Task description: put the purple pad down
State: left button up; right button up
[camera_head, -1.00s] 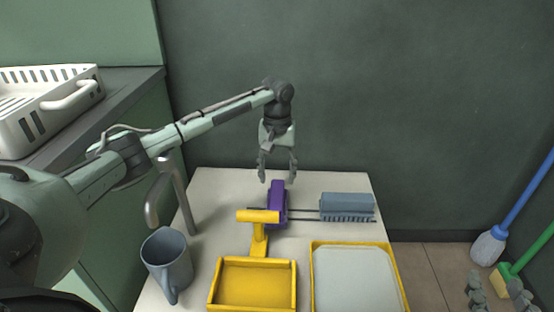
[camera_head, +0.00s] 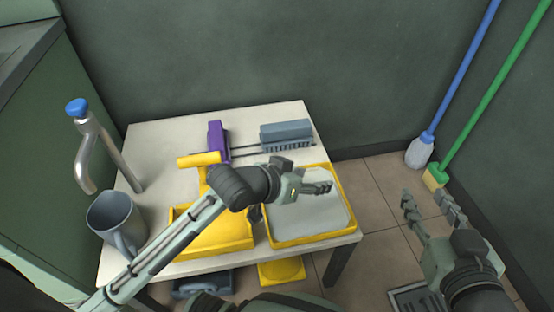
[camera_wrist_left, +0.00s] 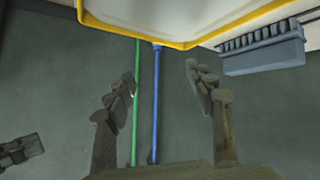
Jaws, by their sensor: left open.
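The purple pad (camera_head: 217,141) rests at the back of the white table, by the thin dark rails and just behind the yellow handle. Nothing grips it, and it is outside the left wrist view. My left gripper (camera_head: 328,188) is away from the pad, to its right, above the white-lined yellow tray (camera_head: 286,241). Its spread, empty fingers show in the left wrist view (camera_wrist_left: 163,82). My right gripper (camera_head: 428,198) is open and empty at the right, beyond the table's right edge.
A grey-blue toothed block (camera_head: 287,135) sits right of the pad. A yellow press box with a handle (camera_head: 199,160), a grey mug (camera_head: 113,216) and a metal tap (camera_head: 90,150) are at the left. Blue and green-handled brooms lean at the right wall.

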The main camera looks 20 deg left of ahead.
pick_arm(q)
jog(key=s+a+r+t+y, duration=0.2)
jog(key=s+a+r+t, duration=0.2)
jog(key=r, duration=0.6)
jog(key=shift+s+a+t, duration=0.4)
jog(key=shift+s+a, duration=0.3)
jog(key=shift+s, duration=0.25)
